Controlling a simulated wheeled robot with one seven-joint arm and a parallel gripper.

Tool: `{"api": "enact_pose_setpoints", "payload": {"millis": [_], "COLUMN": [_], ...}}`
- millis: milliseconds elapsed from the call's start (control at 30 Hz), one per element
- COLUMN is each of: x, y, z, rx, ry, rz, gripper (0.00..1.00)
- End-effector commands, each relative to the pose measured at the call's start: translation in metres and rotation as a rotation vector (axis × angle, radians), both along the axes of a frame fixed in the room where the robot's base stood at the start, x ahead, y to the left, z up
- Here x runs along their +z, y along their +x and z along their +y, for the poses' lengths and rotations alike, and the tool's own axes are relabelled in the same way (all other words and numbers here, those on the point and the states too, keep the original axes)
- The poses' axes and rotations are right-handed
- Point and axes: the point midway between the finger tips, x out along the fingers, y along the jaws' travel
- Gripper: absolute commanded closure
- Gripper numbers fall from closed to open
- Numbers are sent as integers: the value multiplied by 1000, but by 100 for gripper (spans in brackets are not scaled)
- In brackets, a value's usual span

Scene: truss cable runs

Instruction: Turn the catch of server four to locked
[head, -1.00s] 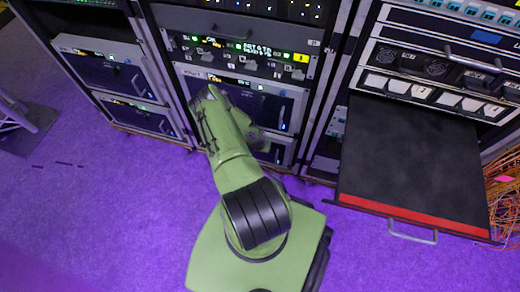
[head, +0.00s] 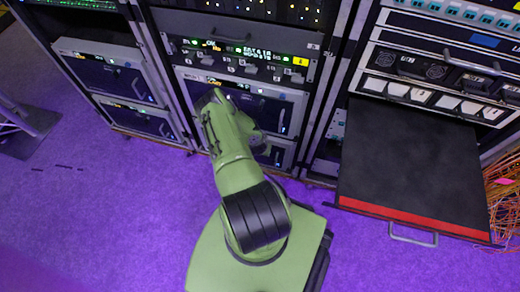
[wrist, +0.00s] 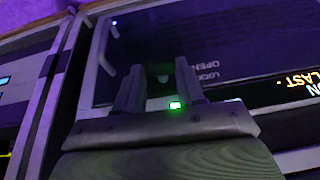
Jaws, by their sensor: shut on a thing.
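My gripper (wrist: 160,68) is at the dark front of a server unit (wrist: 230,45) in the wrist view. Its two fingers are shut on a small dark catch (wrist: 162,77), mostly hidden between them. Lettering like LOCK and OPEN stands just right of the fingers. A green light glows at the gripper's base. In the head view my arm reaches to a server (head: 272,104) low in the middle rack and hides the catch. I cannot read a number on this server or tell the catch's exact angle.
A black shelf with a red front edge (head: 410,165) sticks out of the right rack. The left rack holds similar servers (head: 108,77). Orange cables (head: 503,190) hang at far right. The purple floor in front on the left is clear.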

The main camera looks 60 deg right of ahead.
Motion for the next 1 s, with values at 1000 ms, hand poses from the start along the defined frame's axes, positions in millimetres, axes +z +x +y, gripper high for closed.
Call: {"api": "enact_pose_setpoints", "payload": {"millis": [1000], "x": [-10], "y": [-21], "z": [-4], "rx": [-2], "ry": [116], "rz": [-764], "gripper": [92]}}
